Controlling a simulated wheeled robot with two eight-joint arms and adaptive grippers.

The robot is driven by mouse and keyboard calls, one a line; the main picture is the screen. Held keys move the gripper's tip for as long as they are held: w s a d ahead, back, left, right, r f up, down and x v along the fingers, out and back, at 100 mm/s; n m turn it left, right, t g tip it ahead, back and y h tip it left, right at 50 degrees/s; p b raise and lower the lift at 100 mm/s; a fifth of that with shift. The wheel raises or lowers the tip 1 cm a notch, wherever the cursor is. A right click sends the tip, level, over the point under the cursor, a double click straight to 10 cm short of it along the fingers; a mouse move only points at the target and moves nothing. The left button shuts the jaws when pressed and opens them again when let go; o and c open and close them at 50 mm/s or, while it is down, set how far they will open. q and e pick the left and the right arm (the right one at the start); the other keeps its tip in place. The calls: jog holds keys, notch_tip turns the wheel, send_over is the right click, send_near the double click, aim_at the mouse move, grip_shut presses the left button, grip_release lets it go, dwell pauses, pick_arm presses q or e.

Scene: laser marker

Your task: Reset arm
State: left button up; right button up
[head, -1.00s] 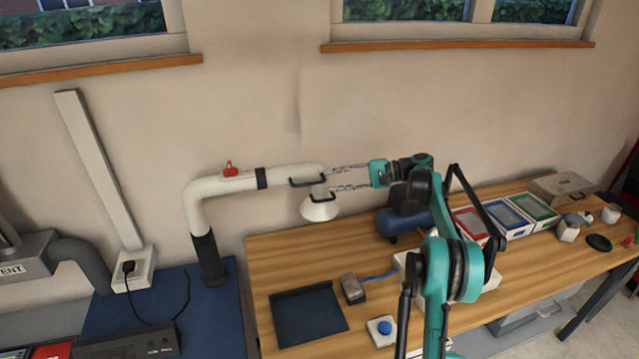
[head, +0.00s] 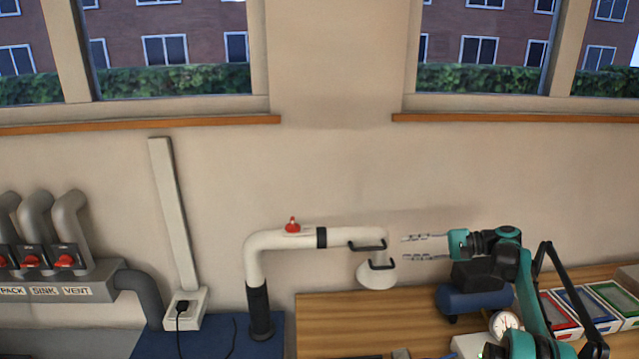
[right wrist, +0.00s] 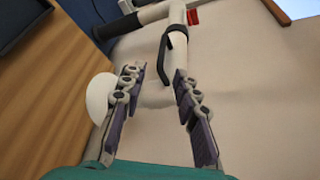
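My right gripper (head: 424,248) is raised above the workbench, its fingers pointing left. Its fingers are spread apart with nothing between them. In the right wrist view the right gripper (right wrist: 155,85) is also open and empty. The white extraction arm (head: 345,238) with its hood (head: 377,276) and black handles (head: 368,246) is just left of the fingertips, apart from them in the head view. It also shows beyond the fingers in the right wrist view (right wrist: 178,15). My left gripper is not in view.
A wooden workbench (head: 340,318) runs below. A blue compressor tank (head: 480,300) stands under my right arm. Red, blue and green trays (head: 600,305) are at the right. Duct switches (head: 30,260) are on the left wall.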

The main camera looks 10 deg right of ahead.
jog(key=s+a+f+n+g+h+b, duration=0.15)
jog(key=s+a+h, duration=0.25)
jog(key=s+a, duration=0.4)
jog(key=s+a+f+n+t+h+b, duration=0.1)
jog(key=s+a+f+n+h+b, duration=0.15)
jog(key=s+a, duration=0.55)
jog(key=s+f+n+t+h+b, duration=0.1)
jog(key=s+f+n+h, duration=0.2)
jog(key=s+f, duration=0.4)
jog(key=s+f+n+t+h+b, duration=0.1)
jog(key=s+f+n+h, duration=0.2)
jog(key=s+f, duration=0.4)
jog(key=s+h, duration=0.1)
jog(key=s, duration=0.6)
jog(key=shift+a+n, duration=0.25)
jog(key=shift+n, duration=0.05)
jog(key=shift+s+d+f+h, duration=0.1)
jog(key=shift+h, duration=0.15)
